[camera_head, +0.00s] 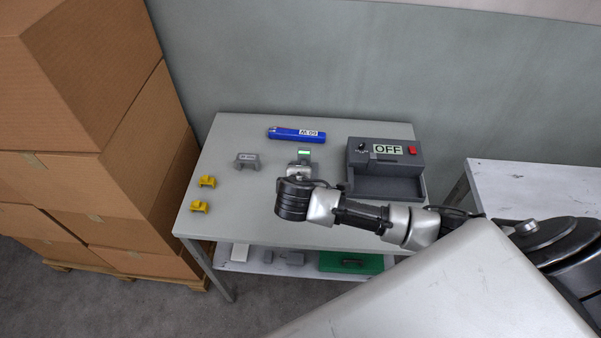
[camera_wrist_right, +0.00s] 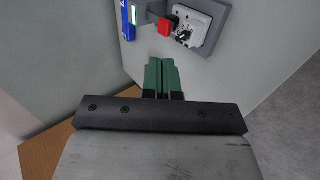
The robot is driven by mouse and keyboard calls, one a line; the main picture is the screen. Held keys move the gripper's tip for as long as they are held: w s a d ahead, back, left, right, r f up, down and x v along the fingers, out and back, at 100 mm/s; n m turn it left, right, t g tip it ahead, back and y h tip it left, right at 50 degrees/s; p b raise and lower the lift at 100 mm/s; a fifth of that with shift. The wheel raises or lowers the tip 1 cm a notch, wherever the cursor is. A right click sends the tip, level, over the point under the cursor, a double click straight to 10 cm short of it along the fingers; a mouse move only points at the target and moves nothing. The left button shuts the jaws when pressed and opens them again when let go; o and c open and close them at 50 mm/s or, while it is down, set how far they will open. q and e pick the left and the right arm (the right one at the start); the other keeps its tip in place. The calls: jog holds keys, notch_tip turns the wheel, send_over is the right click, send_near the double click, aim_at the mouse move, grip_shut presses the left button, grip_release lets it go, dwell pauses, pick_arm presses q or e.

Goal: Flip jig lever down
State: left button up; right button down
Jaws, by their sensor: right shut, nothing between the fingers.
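The jig in the right wrist view has a grey base (camera_wrist_right: 224,22), a pale plate with black parts (camera_wrist_right: 190,27), and a lever with a red handle (camera_wrist_right: 167,27). The handle is at the plate's left edge; I cannot tell the lever's exact angle. My right gripper, with green fingertips (camera_wrist_right: 161,72), is shut and empty, apart from the handle and below it in that view. In the head view my right wrist covers most of the jig; a grey back part (camera_head: 304,156) shows just beyond it. My left gripper is not in view.
On the grey table (camera_head: 235,215) are a blue tool (camera_head: 290,134), a grey bracket (camera_head: 247,160), yellow brackets (camera_head: 207,181) and a grey box marked OFF (camera_head: 385,185) with a red switch. Cardboard boxes (camera_head: 85,120) stand left.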

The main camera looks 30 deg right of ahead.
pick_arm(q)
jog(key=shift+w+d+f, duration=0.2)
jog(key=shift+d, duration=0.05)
pick_arm(e)
jog(key=shift+s+a+r, duration=0.3)
jog(key=shift+s+a, duration=0.1)
jog(key=shift+s, duration=0.2)
jog(key=shift+s+a+r, duration=0.3)
jog(key=shift+s+a, duration=0.1)
jog(key=shift+s, duration=0.15)
jog(key=shift+w, duration=0.1)
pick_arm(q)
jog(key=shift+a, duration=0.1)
